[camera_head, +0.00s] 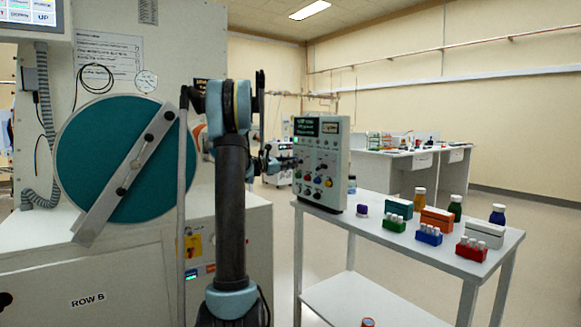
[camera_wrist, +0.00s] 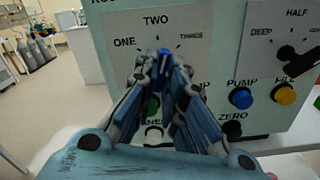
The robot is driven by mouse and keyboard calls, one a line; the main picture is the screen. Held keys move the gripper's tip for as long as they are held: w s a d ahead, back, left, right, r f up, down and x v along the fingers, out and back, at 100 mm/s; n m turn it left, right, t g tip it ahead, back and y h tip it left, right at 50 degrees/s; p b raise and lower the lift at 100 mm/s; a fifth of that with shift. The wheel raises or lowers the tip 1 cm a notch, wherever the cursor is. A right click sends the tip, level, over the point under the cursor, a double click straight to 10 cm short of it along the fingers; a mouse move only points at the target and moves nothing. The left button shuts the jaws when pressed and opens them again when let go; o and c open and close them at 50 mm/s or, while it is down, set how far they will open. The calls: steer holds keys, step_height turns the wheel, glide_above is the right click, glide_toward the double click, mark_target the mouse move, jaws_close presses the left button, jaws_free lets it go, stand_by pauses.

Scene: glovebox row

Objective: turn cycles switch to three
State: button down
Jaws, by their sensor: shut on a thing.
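The control box (camera_head: 321,150) stands upright on a white table. In the wrist view, a switch dial on its panel (camera_wrist: 188,20) is marked ONE, TWO and THREE. My gripper (camera_wrist: 163,68) is in front of this dial, its two fingers closed around the blue switch knob (camera_wrist: 165,53). The fingers hide most of the knob; its visible top points about toward TWO. The dial's name is hidden. In the head view, my gripper (camera_head: 290,162) reaches the left part of the box's face.
Beside the dial are a blue PUMP button (camera_wrist: 240,97), a yellow button (camera_wrist: 284,94) and a black knob (camera_wrist: 292,60) under HALF. On the table (camera_head: 340,208), several bottles, boxes and vial racks stand right of the box. A large teal disc (camera_head: 95,150) is at left.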

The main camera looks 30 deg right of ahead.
steer(key=shift+w+a, duration=0.1)
steer(key=c, duration=1.7)
jaws_free()
steer(key=a, duration=0.8)
steer(key=s+a, duration=0.1)
steer(key=a, duration=0.3)
steer(key=shift+f, duration=0.1)
steer(key=s+a+f+m+y, duration=0.5)
steer(key=s+a+f, duration=0.4)
steer(key=s+a, duration=0.3)
steer(key=s+a+f+m+y, duration=0.5)
steer(key=s+a+f+y, duration=0.2)
steer(key=s+a+f, duration=0.3)
steer(key=s+a+f+m+y, duration=0.5)
steer(key=s+a+f, duration=0.5)
steer(key=s+a, duration=0.6)
steer(key=shift+s+a+f+t+y, duration=0.15)
steer(key=shift+s+y, duration=0.1)
steer(key=shift+s, duration=0.4)
steer(key=shift+s+d+f+t+y, duration=0.15)
steer(key=shift+s+y, duration=0.1)
steer(key=shift+s, duration=0.4)
